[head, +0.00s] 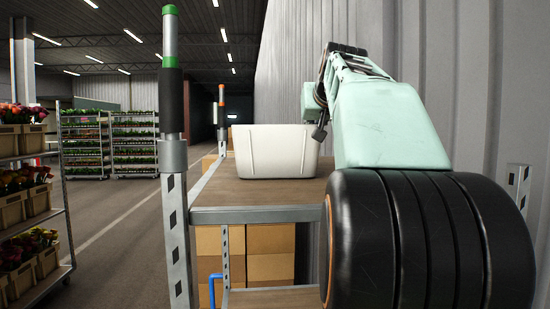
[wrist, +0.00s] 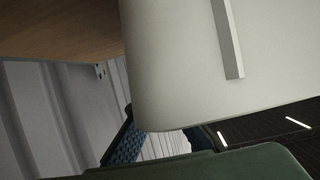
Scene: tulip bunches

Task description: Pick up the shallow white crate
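The shallow white crate (head: 275,152) stands upright on the wooden top of a metal rack in the head view. Its pale wall with a raised rib (wrist: 185,65) fills the upper right of the wrist view. My gripper (head: 320,128) is at the crate's right side, near the rim. In the wrist view my gripper (wrist: 165,142) shows two fingers set apart, one with a blue textured pad, with a gap between them. The crate's edge hides the fingertips there. I cannot tell whether a finger touches the crate. The crate's inside is hidden.
The rack's wooden top (head: 260,193) is bare in front of the crate. A metal post (head: 171,130) rises at its front left corner. A corrugated wall (head: 300,60) runs close along the right. Cardboard boxes (head: 270,240) sit below. Flower trolleys (head: 30,205) stand left.

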